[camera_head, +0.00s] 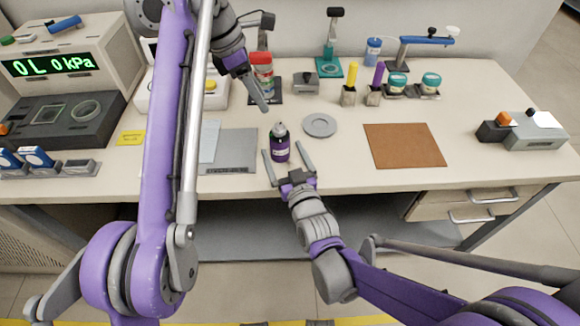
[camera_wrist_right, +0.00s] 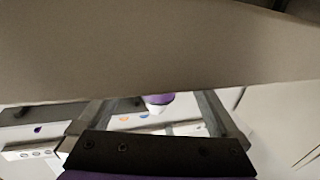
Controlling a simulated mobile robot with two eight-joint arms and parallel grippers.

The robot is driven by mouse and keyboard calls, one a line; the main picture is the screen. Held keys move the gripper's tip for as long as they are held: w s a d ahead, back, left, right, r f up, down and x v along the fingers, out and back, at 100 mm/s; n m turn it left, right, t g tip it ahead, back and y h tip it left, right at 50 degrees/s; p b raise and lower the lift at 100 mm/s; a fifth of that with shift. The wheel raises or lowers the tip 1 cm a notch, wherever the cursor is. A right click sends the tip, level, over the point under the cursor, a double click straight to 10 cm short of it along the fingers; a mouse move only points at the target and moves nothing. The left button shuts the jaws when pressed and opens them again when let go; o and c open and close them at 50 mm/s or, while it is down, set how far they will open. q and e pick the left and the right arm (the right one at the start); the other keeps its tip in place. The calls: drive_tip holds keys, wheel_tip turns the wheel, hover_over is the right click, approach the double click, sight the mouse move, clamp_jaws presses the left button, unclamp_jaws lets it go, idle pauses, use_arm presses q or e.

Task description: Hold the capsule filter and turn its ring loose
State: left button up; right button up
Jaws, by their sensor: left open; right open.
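In the right wrist view, a purple and white part (camera_wrist_right: 158,101) shows between the fingers, mostly hidden by a large grey-brown surface. My left gripper (camera_head: 260,97) is open and empty, above and slightly left of the bottle. The ring's details are too small to tell.
A grey disc (camera_head: 319,125) lies right of the bottle, and a brown mat (camera_head: 405,146) lies farther right. A red and white canister (camera_head: 262,76) stands behind my left gripper. A grey plate (camera_head: 231,152) lies to the left. The table's front edge is close below.

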drive_tip(key=shift+x, duration=1.1)
clamp_jaws()
idle(0.8)
